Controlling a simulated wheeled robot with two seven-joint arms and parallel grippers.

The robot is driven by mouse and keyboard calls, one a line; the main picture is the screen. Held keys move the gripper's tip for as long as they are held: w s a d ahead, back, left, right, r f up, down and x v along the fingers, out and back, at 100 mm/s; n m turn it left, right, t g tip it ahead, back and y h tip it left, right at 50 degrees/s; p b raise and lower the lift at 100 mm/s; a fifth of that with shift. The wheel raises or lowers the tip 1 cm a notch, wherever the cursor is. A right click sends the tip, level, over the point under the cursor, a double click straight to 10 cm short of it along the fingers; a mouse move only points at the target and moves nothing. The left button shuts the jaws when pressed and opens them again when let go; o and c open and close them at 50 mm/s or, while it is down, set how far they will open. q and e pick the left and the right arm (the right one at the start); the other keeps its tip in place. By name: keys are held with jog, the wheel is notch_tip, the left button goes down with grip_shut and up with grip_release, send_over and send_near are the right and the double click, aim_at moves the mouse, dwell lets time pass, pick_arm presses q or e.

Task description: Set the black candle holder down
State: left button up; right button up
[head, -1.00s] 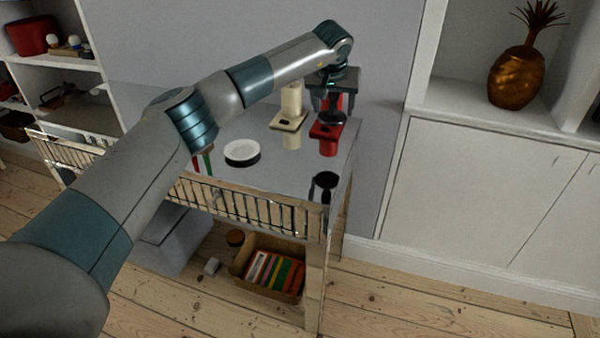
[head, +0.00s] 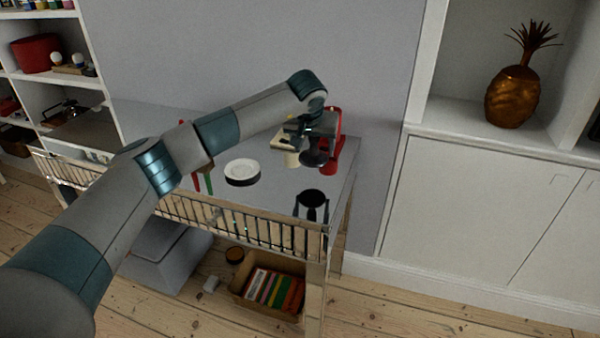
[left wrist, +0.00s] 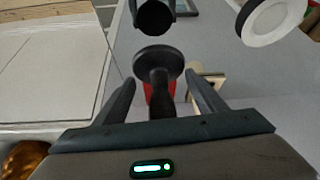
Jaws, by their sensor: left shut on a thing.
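The black candle holder (left wrist: 158,68) is dark, with a round disc at one end and a narrow stem. It shows between the fingers of my left gripper (left wrist: 160,88) in the left wrist view. My left gripper (head: 312,128) is shut on its stem. In the head view the holder's disc (head: 313,157) hangs over the right part of the grey tabletop (head: 275,192), in front of the red object. I cannot tell whether it touches the top. My right gripper is not in view.
A black cup-like object (head: 311,198) stands near the front right corner. A white-topped black dish (head: 242,172) is to the left. A red appliance-like object (head: 335,140) and a cream one (head: 291,159) stand close behind the holder. Clear top lies between dish and cup.

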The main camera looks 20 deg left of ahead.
aim_at(303, 160)
pick_arm(q)
jog(key=s+a+f, duration=0.2)
jog(key=s, duration=0.1)
jog(key=shift+s+a+f+p, duration=0.1)
jog(key=shift+s+p, duration=0.1)
jog(key=shift+p, duration=0.2)
jog(key=shift+s+a+f, duration=0.25)
jog(key=shift+s+f, duration=0.05)
jog(key=shift+s, duration=0.05)
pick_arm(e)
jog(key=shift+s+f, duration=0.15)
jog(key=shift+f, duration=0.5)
pick_arm(q)
jog(key=shift+f, duration=0.6)
jog(key=shift+f+p, duration=0.55)
jog(key=shift+f, duration=0.85)
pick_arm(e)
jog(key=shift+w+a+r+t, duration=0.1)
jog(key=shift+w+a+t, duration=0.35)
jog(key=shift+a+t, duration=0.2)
pick_arm(q)
jog(key=shift+f, duration=0.1)
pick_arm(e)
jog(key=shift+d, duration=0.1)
